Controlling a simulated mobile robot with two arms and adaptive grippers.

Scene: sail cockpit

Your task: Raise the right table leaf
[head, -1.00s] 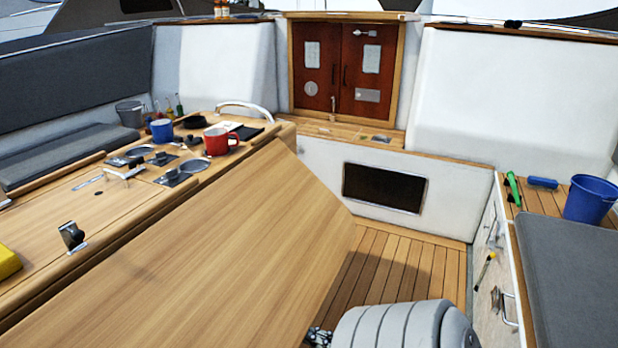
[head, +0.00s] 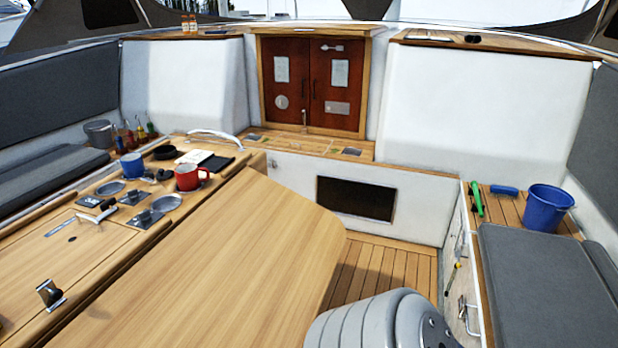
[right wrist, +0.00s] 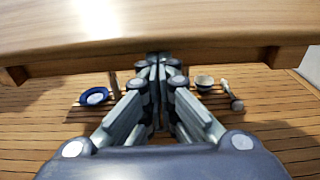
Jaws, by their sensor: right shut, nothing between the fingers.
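The right table leaf (head: 215,265) is a broad light-wood panel joined along a seam to the fixed table top (head: 90,250). It stands lifted, close to level with the top; I cannot tell whether it is exactly level. In the right wrist view the leaf (right wrist: 150,28) spans the upper part of the picture. My right gripper (right wrist: 158,62) is shut and empty, with its fingertips at the leaf's underside, apparently touching it. In the head view the leaf hides this gripper, and only part of my arm shows. My left gripper is not in view.
A red mug (head: 188,177), a blue mug (head: 132,165) and several small items stand on the fixed top. A grey-cushioned bench (head: 540,285) with a blue bucket (head: 546,207) lies at right. Slatted floor (head: 385,270) is clear between. A blue dish (right wrist: 95,96) lies beyond the gripper.

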